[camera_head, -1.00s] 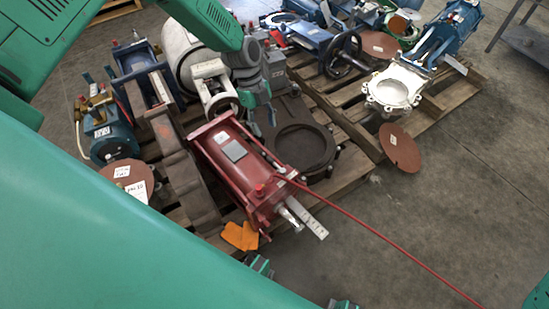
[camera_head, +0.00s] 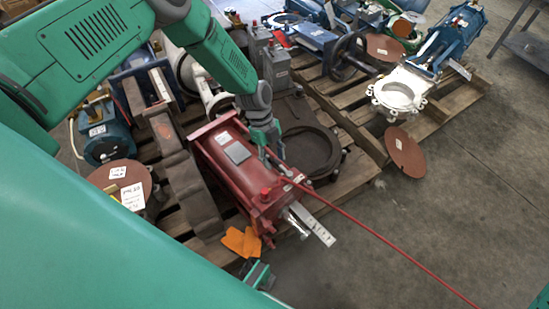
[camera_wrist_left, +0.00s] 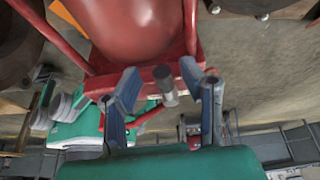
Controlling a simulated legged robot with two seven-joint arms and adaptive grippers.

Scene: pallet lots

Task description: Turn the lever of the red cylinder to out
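The red cylinder (camera_head: 232,165) lies on a wooden pallet in the middle of the head view. It also fills the top of the left wrist view (camera_wrist_left: 135,25). My left gripper (camera_head: 272,150) is beside its right-hand side, with the fingers pointing down. In the left wrist view the gripper's two fingers (camera_wrist_left: 165,92) are apart. A short grey peg (camera_wrist_left: 163,82) shows between them, by a red frame bar; I cannot tell whether it touches a finger or is the lever. No lever is clearly readable in the head view.
A thin red line (camera_head: 385,235) runs from the cylinder to the lower right. A dark ring plate (camera_head: 310,150) lies right of it, a brown block (camera_head: 185,175) left. Orange tags (camera_head: 240,241) hang at its near end. Open floor (camera_head: 450,200) lies right.

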